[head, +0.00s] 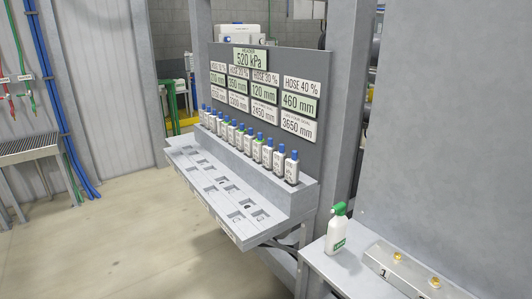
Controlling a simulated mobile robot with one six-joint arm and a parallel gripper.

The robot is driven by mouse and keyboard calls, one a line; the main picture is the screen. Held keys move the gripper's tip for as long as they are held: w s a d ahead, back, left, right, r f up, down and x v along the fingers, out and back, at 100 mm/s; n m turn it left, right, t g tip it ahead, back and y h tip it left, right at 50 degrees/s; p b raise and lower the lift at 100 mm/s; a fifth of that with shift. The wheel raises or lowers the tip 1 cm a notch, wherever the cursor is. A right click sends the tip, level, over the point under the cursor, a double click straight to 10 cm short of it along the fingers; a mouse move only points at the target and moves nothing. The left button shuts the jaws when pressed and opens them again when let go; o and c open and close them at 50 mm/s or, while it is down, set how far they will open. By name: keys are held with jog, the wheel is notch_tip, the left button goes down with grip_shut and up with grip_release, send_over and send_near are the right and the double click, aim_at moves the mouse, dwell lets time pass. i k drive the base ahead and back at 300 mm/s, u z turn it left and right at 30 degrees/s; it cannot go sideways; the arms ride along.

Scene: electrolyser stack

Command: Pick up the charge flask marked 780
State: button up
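A row of small white charge flasks (256,148) stands upright on the raised back ledge of a grey bench. Most have blue caps, and a few caps look green. The nearest flask (291,168) is at the right end of the row. The far flasks (204,114) overlap one another. The flask labels are too small to read, so I cannot tell which one is marked 780. My gripper is not in view.
The bench's lower shelf (205,178) has several recesses. A dark board (325,62) with signs reading 520 kPa and hose values stands behind. A green-topped spray bottle (337,232) stands on a side table (318,262) at right. Open floor (130,235) lies left.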

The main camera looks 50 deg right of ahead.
aim_at(258, 144)
jog(key=u, duration=0.1)
jog(key=i, duration=0.95)
jog(key=z, duration=0.05)
